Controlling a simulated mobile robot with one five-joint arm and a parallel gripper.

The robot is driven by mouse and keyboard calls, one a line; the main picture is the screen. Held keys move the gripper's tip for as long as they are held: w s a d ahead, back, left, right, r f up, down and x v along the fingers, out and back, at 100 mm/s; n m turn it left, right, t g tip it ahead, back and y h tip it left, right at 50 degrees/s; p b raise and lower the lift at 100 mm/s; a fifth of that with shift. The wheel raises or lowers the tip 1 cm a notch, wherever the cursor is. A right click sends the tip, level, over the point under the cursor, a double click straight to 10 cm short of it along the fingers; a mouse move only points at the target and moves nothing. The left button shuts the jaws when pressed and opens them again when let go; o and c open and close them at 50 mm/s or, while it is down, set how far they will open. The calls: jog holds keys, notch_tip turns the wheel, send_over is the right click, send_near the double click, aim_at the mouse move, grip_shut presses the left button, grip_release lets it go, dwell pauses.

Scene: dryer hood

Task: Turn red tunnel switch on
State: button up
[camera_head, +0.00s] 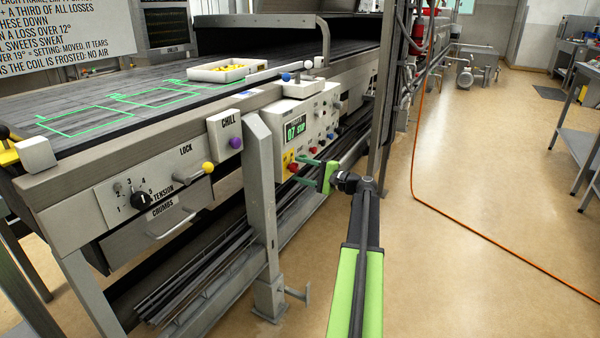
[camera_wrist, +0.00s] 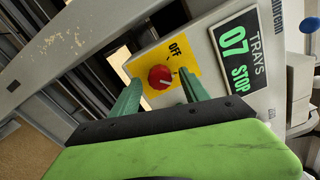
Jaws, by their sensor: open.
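The red switch is a round red knob (camera_wrist: 160,77) on a yellow plate (camera_wrist: 176,55) in the wrist view, with the word OFF printed beside it. Which way the knob points is too small to tell. In the head view the red knob (camera_head: 293,167) sits at the lower left of the control panel. My gripper (camera_head: 297,171) is open, with its two green fingers reaching toward the panel. In the wrist view the fingers lie on either side of the knob; I cannot tell whether they touch it.
The display (camera_wrist: 238,52) reads TRAYS 07 STOP. Several other coloured knobs line the panel's lower edge. A grey upright post (camera_head: 259,190) stands left of my gripper. An orange cable (camera_head: 413,170) lies on the open floor to the right.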

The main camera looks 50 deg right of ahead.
jog(key=v, duration=1.7)
jog(key=shift+s, duration=0.25)
jog(key=shift+f, duration=0.1)
